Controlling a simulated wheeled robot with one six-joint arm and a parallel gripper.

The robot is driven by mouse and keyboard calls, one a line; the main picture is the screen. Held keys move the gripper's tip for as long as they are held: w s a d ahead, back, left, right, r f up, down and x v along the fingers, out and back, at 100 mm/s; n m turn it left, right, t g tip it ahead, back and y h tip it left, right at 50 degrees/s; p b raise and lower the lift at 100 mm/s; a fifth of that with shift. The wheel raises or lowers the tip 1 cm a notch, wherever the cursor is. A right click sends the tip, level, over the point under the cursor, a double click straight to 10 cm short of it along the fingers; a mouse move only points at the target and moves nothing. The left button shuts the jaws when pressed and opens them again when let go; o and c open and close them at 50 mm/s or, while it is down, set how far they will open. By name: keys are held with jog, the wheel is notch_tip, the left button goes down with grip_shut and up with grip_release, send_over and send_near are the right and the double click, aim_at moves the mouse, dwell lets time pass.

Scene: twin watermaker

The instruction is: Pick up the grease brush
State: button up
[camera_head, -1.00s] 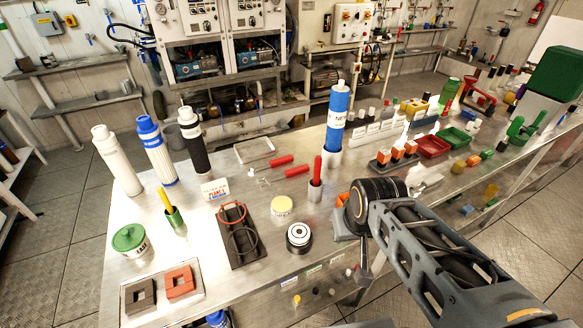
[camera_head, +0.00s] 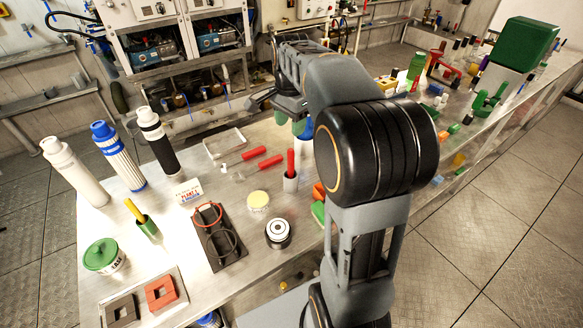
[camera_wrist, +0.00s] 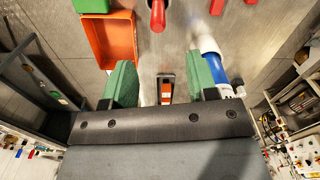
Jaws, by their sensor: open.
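Two upright handles could be the grease brush; I cannot tell which one it is. My gripper (camera_head: 292,122) is above the table, just beyond the red handle in the head view. In the wrist view my gripper (camera_wrist: 162,75) has its green fingers apart with nothing held. An upright red handle (camera_wrist: 157,14) shows above the gap, at the top edge.
Two red-handled tools (camera_head: 263,163) lie beside the cup. A blue and white cylinder (camera_wrist: 213,62) stands close to the right finger in the wrist view, with an orange bin (camera_wrist: 108,38) at left. Tall filters (camera_head: 117,155) stand at the table's left. My arm hides the table's middle right.

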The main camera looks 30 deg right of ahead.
notch_tip(320, 180, down, 7)
jog(key=shift+w+d+f, duration=0.1)
jog(key=shift+d+f, duration=0.05)
jog(key=shift+f, duration=0.05)
send_over(291, 179)
jog(key=shift+w+d+f, duration=0.1)
jog(key=shift+w+f, duration=0.1)
jog(key=shift+f, duration=1.2)
jog(key=shift+w+d+f, duration=0.1)
jog(key=shift+w+f, duration=0.1)
jog(key=shift+f, duration=1.15)
jog(key=shift+c, duration=0.4)
grip_shut()
